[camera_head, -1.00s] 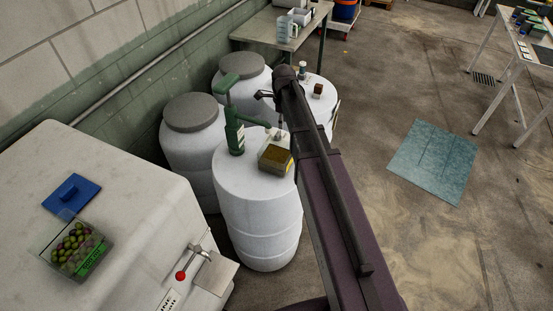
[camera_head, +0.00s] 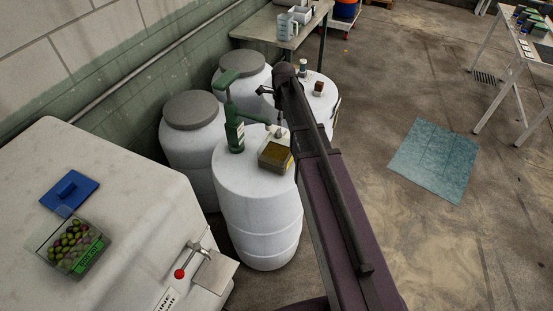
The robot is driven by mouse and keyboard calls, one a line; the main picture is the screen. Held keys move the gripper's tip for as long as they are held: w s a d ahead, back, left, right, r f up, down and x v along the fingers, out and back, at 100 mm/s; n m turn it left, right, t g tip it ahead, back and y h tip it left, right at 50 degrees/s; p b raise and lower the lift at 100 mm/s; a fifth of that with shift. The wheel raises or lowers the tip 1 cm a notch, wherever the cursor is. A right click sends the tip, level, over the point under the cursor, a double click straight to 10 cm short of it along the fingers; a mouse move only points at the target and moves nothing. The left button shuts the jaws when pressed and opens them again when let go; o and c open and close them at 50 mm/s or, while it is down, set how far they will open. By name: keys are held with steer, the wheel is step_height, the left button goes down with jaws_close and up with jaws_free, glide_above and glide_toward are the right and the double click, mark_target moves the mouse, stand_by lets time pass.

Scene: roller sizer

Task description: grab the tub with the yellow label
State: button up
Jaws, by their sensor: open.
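The tub with the yellow label (camera_head: 275,156) is a small clear box with brownish contents. It sits on top of the front white drum (camera_head: 257,220), near the drum's right edge. The yellow label shows on its right side, close to my arm. My gripper (camera_head: 265,90) shows only as small dark parts left of the arm's end, above and beyond the tub in the picture. It is open and apart from the tub; the rest of it is hidden behind my arm.
A green hand pump (camera_head: 235,135) stands left of the tub on the same drum. Other drums (camera_head: 192,112) stand behind. A tub of olives (camera_head: 73,246) with a green label and a blue lid (camera_head: 69,189) lie on the white machine (camera_head: 130,200). Floor at right is mostly clear.

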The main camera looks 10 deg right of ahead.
steer(key=b, duration=0.7)
glide_above(282, 152)
steer(key=shift+w+f, duration=0.1)
steer(key=shift+f, duration=3.5)
steer(key=shift+f+b, duration=2.4)
steer(key=shift+f, duration=0.2)
steer(key=shift+d, duration=0.1)
steer(key=shift+c, duration=0.2)
jaws_close()
